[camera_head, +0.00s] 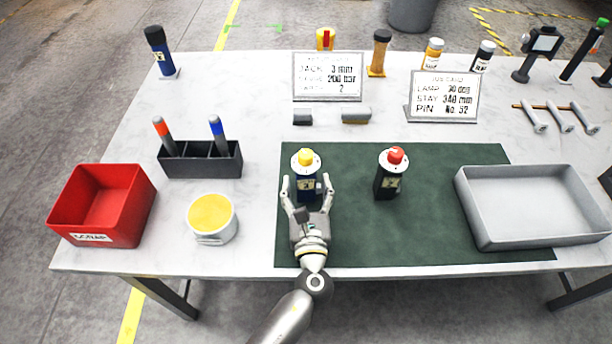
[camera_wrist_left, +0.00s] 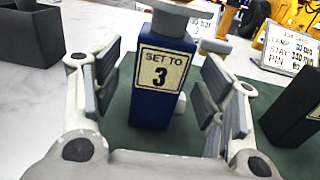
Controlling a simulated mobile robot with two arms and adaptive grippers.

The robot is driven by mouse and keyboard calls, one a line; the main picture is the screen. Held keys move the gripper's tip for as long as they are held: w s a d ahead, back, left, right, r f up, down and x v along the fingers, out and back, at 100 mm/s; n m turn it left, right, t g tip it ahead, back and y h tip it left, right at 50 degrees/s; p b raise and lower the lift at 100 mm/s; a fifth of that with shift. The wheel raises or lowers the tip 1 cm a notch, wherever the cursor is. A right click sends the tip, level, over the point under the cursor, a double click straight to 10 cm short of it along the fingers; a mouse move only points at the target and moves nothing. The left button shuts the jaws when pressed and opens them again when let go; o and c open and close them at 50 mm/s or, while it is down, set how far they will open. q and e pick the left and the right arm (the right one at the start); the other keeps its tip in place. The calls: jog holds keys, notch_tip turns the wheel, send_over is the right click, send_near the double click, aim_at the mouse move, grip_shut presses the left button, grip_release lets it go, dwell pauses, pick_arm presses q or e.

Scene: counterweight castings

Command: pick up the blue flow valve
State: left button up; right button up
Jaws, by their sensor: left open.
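The blue flow valve (camera_wrist_left: 158,98) stands upright on the green mat (camera_head: 350,235) and carries a label reading "SET TO 3". In the head view the blue flow valve (camera_head: 307,170) shows a yellow knob on a pale round flange, its lower body partly hidden by my gripper. My left gripper (camera_head: 306,190) is open at the valve's near side. In the left wrist view its fingers (camera_wrist_left: 158,95) stand left and right of the blue body, with gaps showing on both sides. My right gripper is not in view.
A black valve with a red knob (camera_head: 388,180) stands right of the blue one. A grey tray (camera_head: 490,238) is at the right. A red scrap bin (camera_head: 125,228), a yellow-filled tub (camera_head: 212,235) and a dark pen holder (camera_head: 200,165) are left. Two signs (camera_head: 328,76) (camera_head: 443,96) stand behind.

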pick_arm(q)
jog(key=shift+w, duration=0.5)
jog(key=shift+s, duration=0.1)
jog(key=c, duration=0.5)
grip_shut()
jog(key=shift+r, duration=0.15)
